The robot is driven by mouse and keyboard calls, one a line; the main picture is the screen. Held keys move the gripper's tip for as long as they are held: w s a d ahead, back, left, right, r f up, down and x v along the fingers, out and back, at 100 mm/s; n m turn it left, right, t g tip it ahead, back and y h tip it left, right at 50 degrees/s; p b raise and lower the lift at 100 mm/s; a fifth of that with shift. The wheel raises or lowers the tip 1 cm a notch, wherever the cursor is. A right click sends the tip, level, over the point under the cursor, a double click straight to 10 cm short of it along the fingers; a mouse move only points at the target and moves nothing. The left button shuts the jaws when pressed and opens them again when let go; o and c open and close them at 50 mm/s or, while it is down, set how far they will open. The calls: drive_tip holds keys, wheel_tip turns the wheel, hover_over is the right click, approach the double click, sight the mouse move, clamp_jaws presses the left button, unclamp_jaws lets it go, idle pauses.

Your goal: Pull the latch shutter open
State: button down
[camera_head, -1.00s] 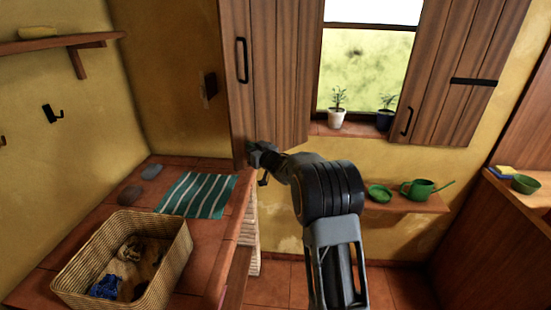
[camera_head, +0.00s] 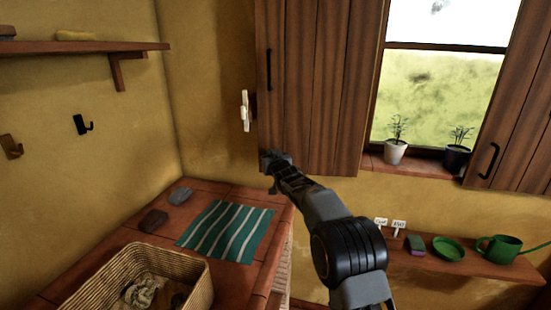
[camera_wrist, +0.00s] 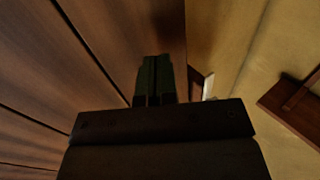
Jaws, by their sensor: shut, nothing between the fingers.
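The brown plank shutter (camera_head: 325,90) left of the window stands swung out from the window opening, with a black bar handle (camera_head: 268,70) near its left edge. It also fills the left of the wrist view (camera_wrist: 60,90). A pale latch fitting (camera_head: 246,111) is on the wall just left of the shutter's edge. Its pale edge shows beside the fingers in the wrist view (camera_wrist: 208,87). My gripper (camera_head: 270,157) is at the shutter's lower left corner, below the handle. Its fingers (camera_wrist: 155,78) are shut and empty, close to the shutter edge; contact is unclear.
Below left is a tiled counter (camera_head: 110,235) with a striped cloth (camera_head: 228,230), stones and a wicker basket (camera_head: 190,265). Potted plants stand on the window sill (camera_head: 425,166). A low shelf (camera_head: 465,265) holds green dishes at right. The right shutter (camera_head: 510,135) also stands open.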

drive_tip(key=shift+w+d, duration=0.25)
drive_tip(key=shift+w, duration=0.05)
drive_tip(key=shift+d, duration=0.2)
